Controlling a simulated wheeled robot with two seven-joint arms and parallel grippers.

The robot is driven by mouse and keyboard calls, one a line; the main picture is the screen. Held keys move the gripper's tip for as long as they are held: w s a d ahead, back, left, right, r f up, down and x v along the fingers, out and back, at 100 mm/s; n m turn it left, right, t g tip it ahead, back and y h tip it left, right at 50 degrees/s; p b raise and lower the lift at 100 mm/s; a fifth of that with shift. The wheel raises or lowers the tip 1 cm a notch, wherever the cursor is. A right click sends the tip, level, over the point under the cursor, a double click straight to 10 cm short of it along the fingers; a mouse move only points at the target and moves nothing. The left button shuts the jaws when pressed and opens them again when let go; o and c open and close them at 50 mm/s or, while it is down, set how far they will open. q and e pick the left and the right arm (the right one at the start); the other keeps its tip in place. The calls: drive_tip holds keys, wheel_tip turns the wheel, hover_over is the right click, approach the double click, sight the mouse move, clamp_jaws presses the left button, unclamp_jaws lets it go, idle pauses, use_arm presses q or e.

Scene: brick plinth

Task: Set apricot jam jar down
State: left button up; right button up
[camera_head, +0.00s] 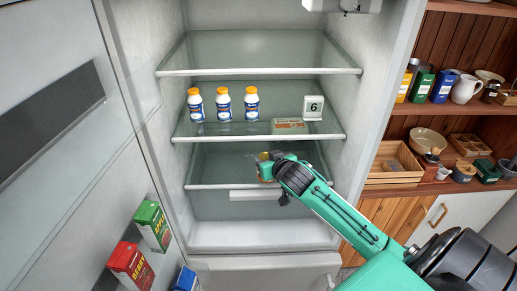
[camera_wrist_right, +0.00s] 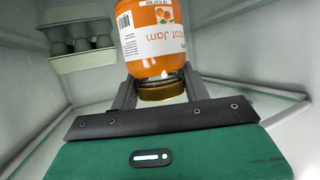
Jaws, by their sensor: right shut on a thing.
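The apricot jam jar (camera_wrist_right: 150,40) fills the top middle of the right wrist view, with an orange body, a white label that reads upside down and a gold lid (camera_wrist_right: 163,90). My right gripper (camera_wrist_right: 160,92) is shut on it, with a finger on either side of the lid. In the head view my right gripper (camera_head: 267,166) is inside the fridge, at the lower glass shelf (camera_head: 215,176). Only a small orange part of the jar shows there. Whether the jar's base touches the shelf cannot be told. My left gripper is not in view.
Several white bottles (camera_head: 224,105), a flat box (camera_head: 290,126) and a "6" sign (camera_head: 313,107) stand on the shelf above. A grey egg holder (camera_wrist_right: 80,45) shows in the wrist view. Cartons (camera_head: 152,225) sit in the door at left. The lower shelf looks clear left of my gripper.

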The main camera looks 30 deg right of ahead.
drive_tip(key=w, duration=0.2)
drive_tip(key=shift+w+d, duration=0.2)
drive_tip(key=shift+w, duration=0.2)
drive_tip(key=shift+w+r+p, duration=0.1)
drive_tip(key=shift+w+p, duration=0.2)
drive_tip(key=p+x, duration=0.1)
drive_tip(key=x, duration=0.2)
drive_tip(key=shift+w+f, duration=0.1)
drive_tip(key=shift+f, duration=0.15)
drive_tip(key=shift+f, duration=0.15)
drive_tip(key=o, duration=1.3)
